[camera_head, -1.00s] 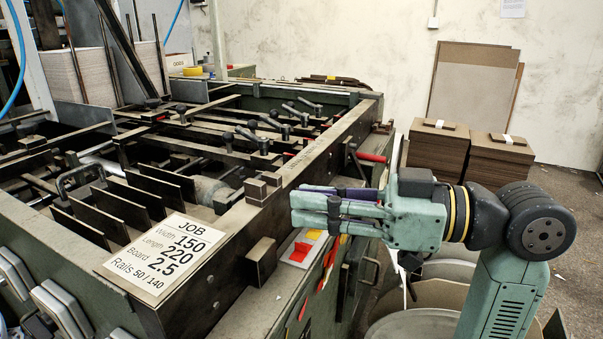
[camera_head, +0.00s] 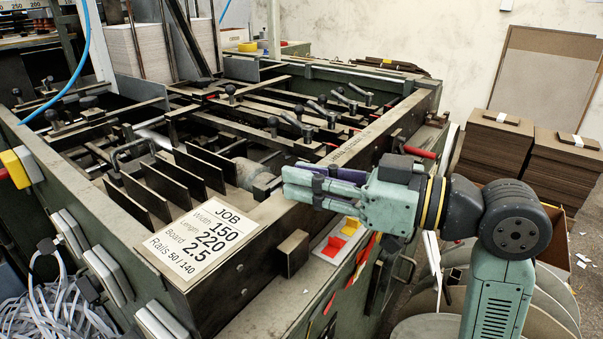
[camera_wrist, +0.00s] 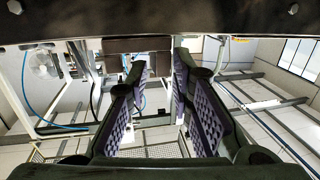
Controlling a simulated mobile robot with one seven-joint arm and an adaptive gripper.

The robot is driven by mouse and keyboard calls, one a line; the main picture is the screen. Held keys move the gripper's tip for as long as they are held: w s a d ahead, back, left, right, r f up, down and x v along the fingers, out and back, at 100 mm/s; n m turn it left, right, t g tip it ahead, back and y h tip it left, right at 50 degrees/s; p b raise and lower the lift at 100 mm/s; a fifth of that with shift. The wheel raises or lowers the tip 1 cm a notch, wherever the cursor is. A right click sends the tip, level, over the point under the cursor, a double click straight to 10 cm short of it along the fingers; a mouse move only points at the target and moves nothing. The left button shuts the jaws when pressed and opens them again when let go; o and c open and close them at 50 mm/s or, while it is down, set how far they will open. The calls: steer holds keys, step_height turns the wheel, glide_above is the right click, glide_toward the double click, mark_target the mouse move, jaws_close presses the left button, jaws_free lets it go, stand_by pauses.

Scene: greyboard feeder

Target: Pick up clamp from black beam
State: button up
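Several dark clamps with ball-ended levers sit on the machine's cross beams, among them one clamp (camera_head: 304,131) and another farther back (camera_head: 329,114). I cannot tell which is the task's clamp. A long dark beam (camera_head: 250,146) runs across the machine below these clamps. My gripper (camera_head: 286,184) is pale green and reaches left over the machine's near right edge, nearer the camera than the clamps and apart from them.
A job card (camera_head: 200,243) lies on the near corner. Upright dark plates (camera_head: 180,185) stand behind it. Stacked greyboard (camera_head: 495,145) stands on the right. The air above the machine's middle is free.

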steer(key=shift+x, duration=1)
jaws_close()
